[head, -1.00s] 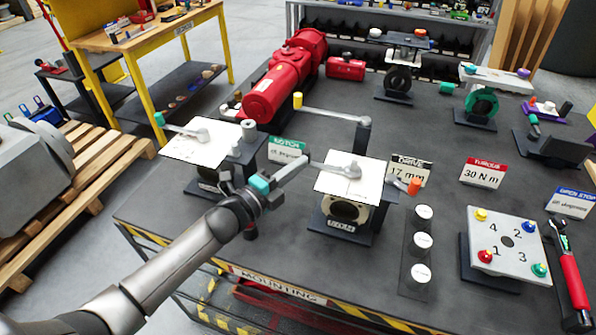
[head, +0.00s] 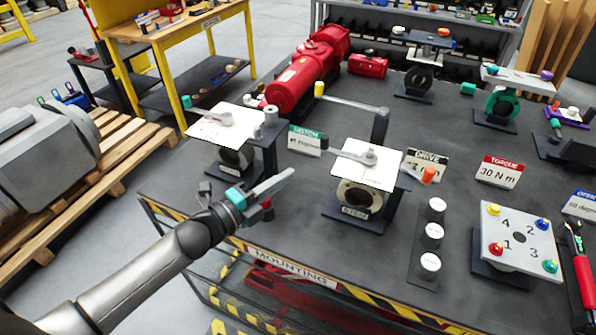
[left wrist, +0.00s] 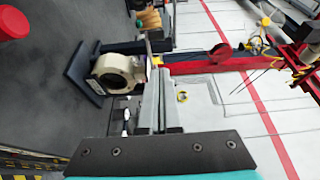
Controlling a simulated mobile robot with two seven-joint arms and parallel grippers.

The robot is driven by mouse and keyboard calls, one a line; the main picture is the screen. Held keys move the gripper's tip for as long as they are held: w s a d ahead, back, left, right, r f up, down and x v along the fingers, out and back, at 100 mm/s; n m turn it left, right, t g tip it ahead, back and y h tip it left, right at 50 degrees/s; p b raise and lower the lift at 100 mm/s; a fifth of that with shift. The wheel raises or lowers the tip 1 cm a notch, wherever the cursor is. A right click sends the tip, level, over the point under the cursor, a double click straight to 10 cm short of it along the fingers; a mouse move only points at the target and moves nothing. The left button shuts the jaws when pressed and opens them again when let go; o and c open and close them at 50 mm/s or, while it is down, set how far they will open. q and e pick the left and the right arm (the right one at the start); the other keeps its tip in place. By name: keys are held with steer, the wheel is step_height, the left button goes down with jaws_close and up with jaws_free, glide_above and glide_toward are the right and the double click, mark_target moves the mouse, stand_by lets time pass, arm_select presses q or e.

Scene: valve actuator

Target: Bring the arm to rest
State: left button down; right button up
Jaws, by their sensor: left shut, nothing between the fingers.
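My left arm comes in from the lower left in the head view. Its gripper (head: 277,184) is shut and empty, held in the air over the front edge of the dark workbench (head: 300,225). It is apart from the stem valve stand (head: 357,196), which is to its right with a white plate and a grey lever (head: 352,153) on top. In the left wrist view the shut fingers (left wrist: 160,95) point away with nothing between them, and a valve body (left wrist: 118,73) shows beside them. My right gripper is not in view.
A second valve stand (head: 232,155) is behind the gripper. A red actuator (head: 298,82) lies farther back. A numbered plate (head: 518,236) and a red-handled wrench (head: 582,275) are at the right. A pallet (head: 100,165) stands on the floor at the left.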

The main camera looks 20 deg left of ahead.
arm_select(q)
steer(key=s+f+n+g+y, duration=0.7)
steer(key=s+n, duration=0.3)
steer(key=n, duration=0.6)
steer(key=s+d+f+n+g, duration=0.1)
steer(key=s+d+n+g, duration=0.15)
steer(key=s, duration=0.45)
steer(key=s+d+f+n+g, duration=0.1)
steer(key=s+d+n+g, duration=0.2)
steer(key=s, duration=0.4)
step_height(320, 180, down, 28)
steer(key=g+b, duration=0.2)
steer(key=b, duration=0.5)
steer(key=s+a+f+b, duration=0.2)
steer(key=s+f+b, duration=0.1)
steer(key=s+f, duration=0.5)
steer(key=s+a+f+b, duration=0.1)
steer(key=s+f+b, duration=0.3)
steer(key=s+f, duration=0.4)
step_height(320, 180, down, 6)
steer(key=shift+s+a+f+m+g+y, duration=0.1)
steer(key=shift+s+a+m+g+y, duration=0.25)
steer(key=shift+s+m+g, duration=0.1)
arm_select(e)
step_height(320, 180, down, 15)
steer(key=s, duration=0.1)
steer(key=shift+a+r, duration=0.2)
